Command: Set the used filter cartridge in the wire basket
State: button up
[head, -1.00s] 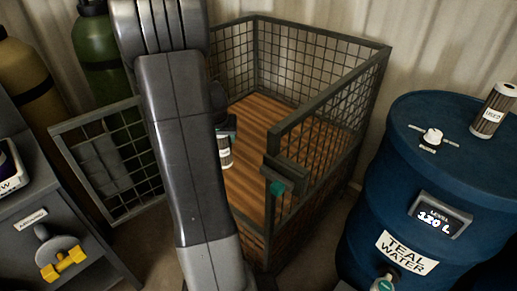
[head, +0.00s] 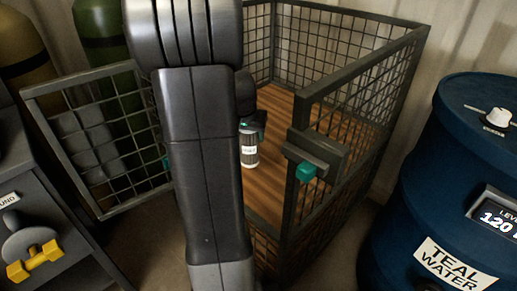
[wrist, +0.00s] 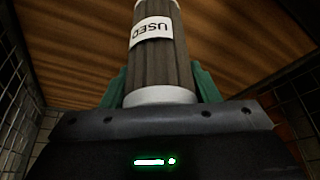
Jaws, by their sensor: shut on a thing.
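The used filter cartridge (head: 249,147) is a grey pleated cylinder with white end caps and a white label. In the wrist view the cartridge (wrist: 160,65) is held between the teal fingers of my gripper (wrist: 160,88), and its label reads USED. The wire basket (head: 350,18) is a dark mesh cage with a wooden floor. Its mesh gate stands open to the left. In the head view the cartridge appears inside the basket, over the wooden floor. I cannot tell whether it touches the floor. My arm hides much of my gripper in the head view.
A blue drum (head: 450,170) marked TEAL WATER stands right of the basket. The open gate (head: 95,130) stands at left, with a grey cabinet and yellow valve handle (head: 35,262) below it. Gas cylinders (head: 103,40) stand behind. The basket's floor (head: 272,185) looks clear around the cartridge.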

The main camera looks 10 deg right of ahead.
aim_at(247, 137)
notch_tip(247, 137, down, 7)
jog(key=b, duration=0.2)
jog(key=shift+f+b, duration=0.2)
jog(key=shift+b, duration=0.1)
jog(key=shift+f, duration=0.1)
jog(key=o, duration=1.2)
jog(key=shift+r, duration=0.4)
jog(key=p+v, duration=0.4)
jog(key=v, duration=0.7)
jog(key=shift+s+a+r, duration=0.15)
jog(key=shift+s+r, duration=0.05)
